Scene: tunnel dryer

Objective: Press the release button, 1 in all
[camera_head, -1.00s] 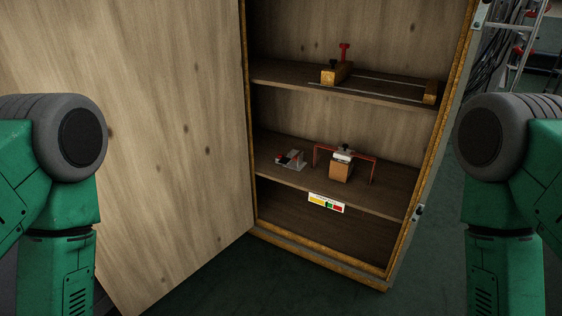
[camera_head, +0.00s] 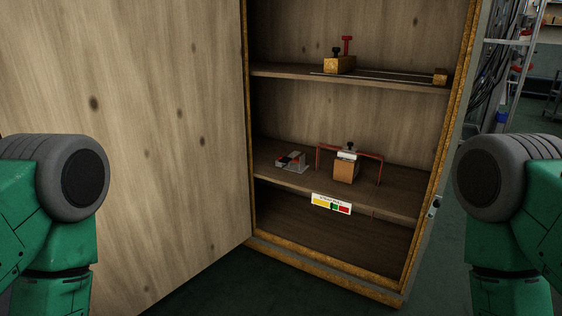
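I cannot tell for sure which part is the release button. On the lower shelf of an open wooden cabinet, a small grey device with red and black parts (camera_head: 291,161) sits at the left. To its right a brown block with a white top and a black knob (camera_head: 346,170) stands under a red frame (camera_head: 375,156). On the shelf's front edge is a label strip with yellow, green and red patches (camera_head: 331,204). Only green and grey links of my two arms show at the left and right sides. Both grippers are out of view.
The upper shelf (camera_head: 390,82) bears a yellowish block with a black knob and red T-handle (camera_head: 340,62), a thin rail and a small end block (camera_head: 440,75). The cabinet door (camera_head: 150,130) stands open at the left. The bottom compartment looks empty. A metal rack (camera_head: 525,45) stands at the back right.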

